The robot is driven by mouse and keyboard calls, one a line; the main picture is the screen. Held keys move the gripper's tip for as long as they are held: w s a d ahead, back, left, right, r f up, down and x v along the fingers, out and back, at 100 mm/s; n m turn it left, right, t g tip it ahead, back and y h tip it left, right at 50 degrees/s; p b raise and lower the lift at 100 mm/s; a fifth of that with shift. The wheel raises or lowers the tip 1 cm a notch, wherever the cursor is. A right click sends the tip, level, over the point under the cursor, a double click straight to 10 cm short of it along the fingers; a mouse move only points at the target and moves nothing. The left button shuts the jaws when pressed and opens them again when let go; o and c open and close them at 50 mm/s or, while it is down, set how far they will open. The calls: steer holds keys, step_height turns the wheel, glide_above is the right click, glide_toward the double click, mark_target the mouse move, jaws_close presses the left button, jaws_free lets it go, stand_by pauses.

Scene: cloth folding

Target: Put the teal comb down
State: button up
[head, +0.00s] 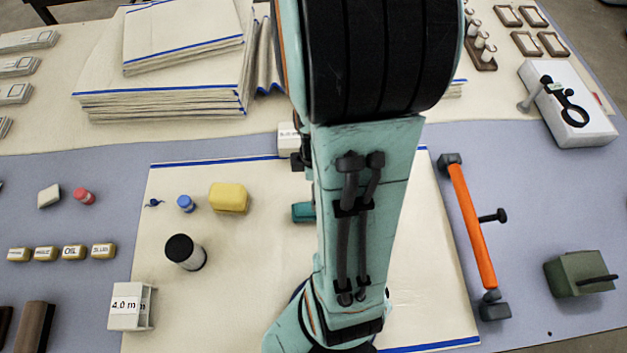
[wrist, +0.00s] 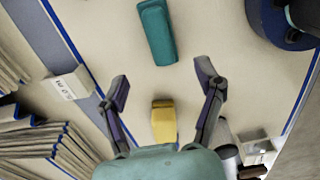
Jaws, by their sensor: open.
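The teal comb (wrist: 157,32) lies on the cream cloth (wrist: 100,22) in the wrist view, beyond my fingertips and apart from them. It looks like a plain rounded teal block; no teeth can be made out. In the head view the comb (head: 302,212) shows only its left end, the rest hidden behind my arm. My gripper (wrist: 163,82) is open with its two fingers spread and nothing held between them. A yellow block (wrist: 164,120) appears between the fingers in the wrist view, resting on the cloth below. My gripper is hidden behind my arm in the head view.
The yellow block (head: 228,198), a blue cap (head: 186,203) and a black-topped cylinder (head: 185,252) stand on the cloth's left part. A white labelled box (head: 288,140) is at its back edge. An orange-handled bar (head: 472,228) lies right. The cloth's right front is mostly bare.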

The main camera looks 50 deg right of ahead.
steer(key=s+a+r+m, duration=0.4)
steer(key=a+r+m, duration=0.3)
steer(key=a+r, duration=0.5)
steer(key=a, duration=0.4)
steer(key=shift+r+m+y, duration=0.2)
steer(key=shift+m+y, duration=0.2)
